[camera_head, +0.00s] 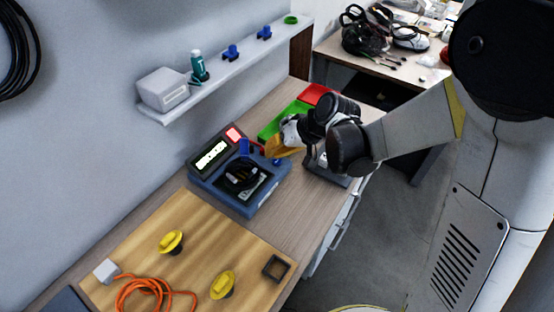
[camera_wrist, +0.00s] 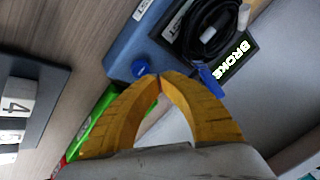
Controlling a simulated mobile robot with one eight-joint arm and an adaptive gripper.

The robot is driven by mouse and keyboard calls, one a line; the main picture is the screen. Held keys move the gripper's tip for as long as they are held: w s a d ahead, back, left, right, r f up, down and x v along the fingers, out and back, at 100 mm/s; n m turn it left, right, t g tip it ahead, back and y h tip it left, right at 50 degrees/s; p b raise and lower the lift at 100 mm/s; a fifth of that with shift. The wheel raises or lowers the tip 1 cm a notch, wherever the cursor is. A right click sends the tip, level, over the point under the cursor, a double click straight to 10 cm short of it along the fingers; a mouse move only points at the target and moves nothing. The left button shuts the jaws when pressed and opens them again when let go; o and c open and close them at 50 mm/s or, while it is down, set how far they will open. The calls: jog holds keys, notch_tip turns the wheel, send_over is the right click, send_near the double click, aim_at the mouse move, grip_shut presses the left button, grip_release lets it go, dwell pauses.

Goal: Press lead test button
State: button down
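The blue tester (camera_head: 222,196) stands on the bench against the wall, with a black coiled cable (camera_head: 240,174) on its top. Its lit display (camera_head: 211,154) reads "BROKE", the rest cut off, in the wrist view (camera_wrist: 232,60). A red lit panel (camera_head: 234,135) is beside the display. A round blue button (camera_wrist: 141,68) is at the tester's corner; it also shows in the head view (camera_head: 277,161). My gripper (camera_wrist: 160,78) has yellow fingers with tips together and nothing between them. The tips appear just beside the button; contact cannot be told.
Green (camera_head: 278,122) and red (camera_head: 317,93) bins lie behind my gripper. A dark numbered device (camera_wrist: 38,110) is near my arm. A wooden board (camera_head: 190,268) with yellow knobs and an orange cable lies in front. A wall shelf (camera_head: 235,65) overhangs the bench's back.

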aim_at(273, 160)
notch_tip(273, 160, up, 5)
jog(key=p, duration=0.3)
jog(key=shift+p, duration=0.4)
dwell(0.5)
jog(key=shift+s+d+r, duration=0.1)
jog(key=shift+d+r, duration=0.1)
jog(key=shift+r, duration=0.05)
jog(key=s+d+r+m+t+h, duration=0.1)
jog(key=s+d+r+h, duration=0.2)
jog(key=s+d+r, duration=0.2)
jog(key=s+d+r+m+t+h, duration=0.1)
jog(key=s+d+r, duration=0.4)
jog(key=s+d, duration=0.6)
jog(key=shift+s+d+r+m+t+h, duration=0.15)
jog(key=shift+s+r+m+t+h, duration=0.25)
jog(key=shift+s+t+h, duration=0.5)
